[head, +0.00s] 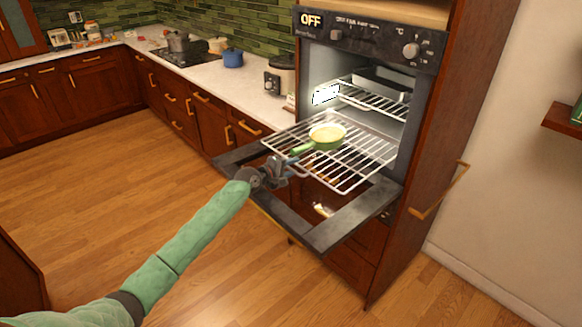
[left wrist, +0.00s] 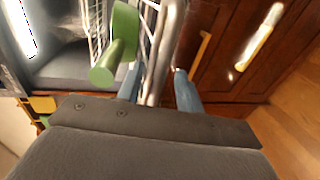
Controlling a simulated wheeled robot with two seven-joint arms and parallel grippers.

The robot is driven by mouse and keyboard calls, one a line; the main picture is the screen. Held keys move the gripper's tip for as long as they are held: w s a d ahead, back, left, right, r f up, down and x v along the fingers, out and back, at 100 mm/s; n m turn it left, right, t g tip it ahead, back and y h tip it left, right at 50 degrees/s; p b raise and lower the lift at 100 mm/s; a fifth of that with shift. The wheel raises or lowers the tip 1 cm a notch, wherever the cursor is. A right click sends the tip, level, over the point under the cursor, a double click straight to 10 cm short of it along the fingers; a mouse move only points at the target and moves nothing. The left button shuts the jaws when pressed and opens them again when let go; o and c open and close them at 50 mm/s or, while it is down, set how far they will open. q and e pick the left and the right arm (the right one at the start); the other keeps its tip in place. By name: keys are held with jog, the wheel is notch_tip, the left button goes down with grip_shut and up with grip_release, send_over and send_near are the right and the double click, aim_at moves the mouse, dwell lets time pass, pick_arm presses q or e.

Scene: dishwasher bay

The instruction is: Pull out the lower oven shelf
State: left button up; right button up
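The lower oven shelf (head: 345,172) is a wire rack. It extends out of the oven (head: 370,30) above the open, lowered oven door (head: 340,228). A green pan (head: 327,136) stands on the shelf, its handle pointing toward my left gripper. My left gripper (head: 284,168) is at the shelf's front edge, near its left end. The pan's green handle (left wrist: 115,50) is close beside one finger. My right gripper is not in view.
The upper oven shelf (head: 375,98) is inside the oven with a dark tray on it. A counter (head: 215,85) with a cooker and a blue pot (head: 233,58) runs along the left. A cabinet handle (head: 440,192) juts out at the right. The floor in front is clear.

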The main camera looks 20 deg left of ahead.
pick_arm(q)
jog(key=shift+r, duration=0.15)
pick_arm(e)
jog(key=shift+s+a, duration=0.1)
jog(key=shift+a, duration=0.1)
pick_arm(q)
jog(key=shift+a, duration=0.1)
